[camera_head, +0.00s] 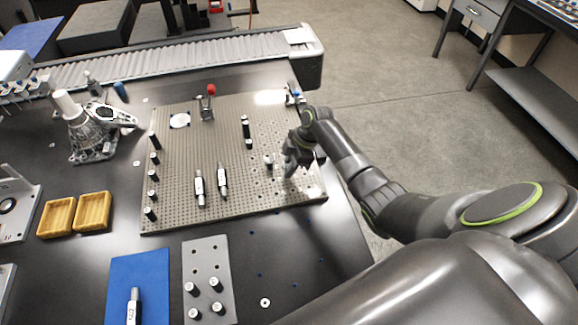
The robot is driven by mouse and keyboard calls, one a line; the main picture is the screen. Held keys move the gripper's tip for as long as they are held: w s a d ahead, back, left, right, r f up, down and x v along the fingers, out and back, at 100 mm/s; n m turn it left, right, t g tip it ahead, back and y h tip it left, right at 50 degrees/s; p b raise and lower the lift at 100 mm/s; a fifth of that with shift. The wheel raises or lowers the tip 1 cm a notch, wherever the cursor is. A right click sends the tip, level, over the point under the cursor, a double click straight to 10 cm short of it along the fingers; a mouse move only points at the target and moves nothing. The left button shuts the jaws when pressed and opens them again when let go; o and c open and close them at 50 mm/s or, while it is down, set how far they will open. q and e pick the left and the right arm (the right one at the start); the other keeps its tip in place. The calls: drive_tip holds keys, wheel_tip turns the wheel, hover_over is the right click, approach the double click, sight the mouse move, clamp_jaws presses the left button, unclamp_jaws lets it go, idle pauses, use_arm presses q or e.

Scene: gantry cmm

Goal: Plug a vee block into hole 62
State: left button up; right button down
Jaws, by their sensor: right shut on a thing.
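My right gripper (291,166) is low over the right part of the perforated grey plate (215,140). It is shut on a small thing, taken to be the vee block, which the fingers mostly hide. I cannot tell whether that thing touches the plate. A small metal piece (268,160) stands on the plate just left of the gripper. Hole 62 cannot be picked out, as the hole labels are too small to read. My left gripper is not in view.
Dark pins (152,175), two black-and-white cylinders (199,188) and a red-knobbed clamp (210,101) stand or lie on the plate. A grey pin rack (209,255), blue mat (138,275), wooden trays (93,212) and metal casting (90,130) surround it. A conveyor (180,62) runs behind.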

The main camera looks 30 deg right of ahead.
drive_tip(key=shift+f+b, duration=0.55)
drive_tip(key=shift+f, duration=0.35)
idle(0.5)
drive_tip(key=c, duration=1.2)
unclamp_jaws()
drive_tip(key=shift+r, duration=0.1)
drive_tip(key=v, duration=1.7)
drive_tip(key=shift+d+b, duration=0.2)
drive_tip(key=shift+b, duration=0.1)
drive_tip(key=shift+s, duration=0.2)
